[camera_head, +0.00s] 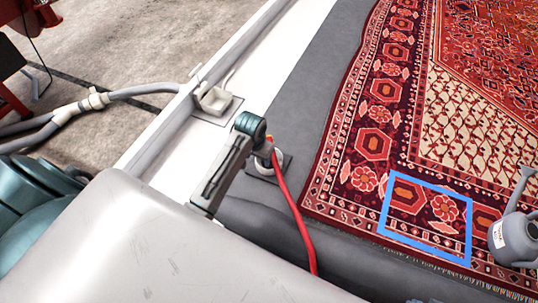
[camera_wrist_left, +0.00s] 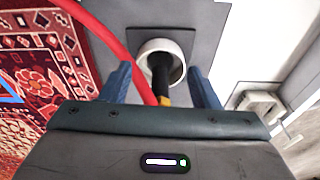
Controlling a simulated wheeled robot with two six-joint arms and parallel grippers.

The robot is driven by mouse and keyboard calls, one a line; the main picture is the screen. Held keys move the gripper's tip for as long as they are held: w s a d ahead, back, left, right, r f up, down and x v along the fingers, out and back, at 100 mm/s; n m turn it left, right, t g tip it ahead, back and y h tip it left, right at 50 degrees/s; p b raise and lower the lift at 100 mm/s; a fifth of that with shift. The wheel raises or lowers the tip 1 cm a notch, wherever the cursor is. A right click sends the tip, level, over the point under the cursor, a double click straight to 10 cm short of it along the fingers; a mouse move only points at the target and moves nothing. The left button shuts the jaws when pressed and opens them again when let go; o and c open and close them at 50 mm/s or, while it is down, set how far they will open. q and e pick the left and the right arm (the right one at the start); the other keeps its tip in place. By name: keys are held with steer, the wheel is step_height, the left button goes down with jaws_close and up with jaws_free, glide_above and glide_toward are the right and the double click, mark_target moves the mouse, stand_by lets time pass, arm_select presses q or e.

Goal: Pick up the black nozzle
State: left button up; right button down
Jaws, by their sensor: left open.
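The black nozzle (camera_wrist_left: 161,72) sits in a round white holder (camera_wrist_left: 178,52) on a dark square plate. A yellow-orange band and a red hose (camera_wrist_left: 112,45) are at its near end. In the left wrist view my left gripper (camera_wrist_left: 160,90) is open, with one blue finger on each side of the nozzle; I cannot tell whether they touch it. In the head view my left gripper (camera_head: 260,147) is over the holder (camera_head: 267,167) and hides most of the nozzle; the red hose (camera_head: 290,205) runs down from there. My right gripper is not in view.
A patterned red rug (camera_head: 345,150) lies to the right, with a blue square outline (camera_head: 384,215) on it. A small white bracket (camera_head: 214,100) is on the white ledge, and grey hoses (camera_head: 60,115) lie at left.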

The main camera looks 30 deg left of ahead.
arm_select(q)
steer(key=shift+n+g, duration=0.3)
steer(key=shift+g, duration=0.6)
steer(key=w+r, duration=0.1)
steer(key=w, duration=0.2)
steer(key=w+a+r, duration=0.1)
steer(key=w, duration=0.2)
steer(key=w+r, duration=0.2)
steer(key=w, duration=0.2)
steer(key=shift+a+r, duration=0.1)
steer(key=shift+a, duration=0.3)
steer(key=shift+w+f, duration=0.2)
steer(key=shift+f, duration=0.2)
step_height(320, 180, down, 4)
steer(key=shift+f+b, duration=0.15)
steer(key=shift+b, duration=0.4)
steer(key=f, duration=0.1)
steer(key=f+b, duration=0.1)
steer(key=f, duration=0.3)
steer(key=shift+d, duration=0.4)
steer(key=shift+s+f, duration=0.1)
steer(key=shift+f, duration=0.1)
steer(key=c, duration=1.1)
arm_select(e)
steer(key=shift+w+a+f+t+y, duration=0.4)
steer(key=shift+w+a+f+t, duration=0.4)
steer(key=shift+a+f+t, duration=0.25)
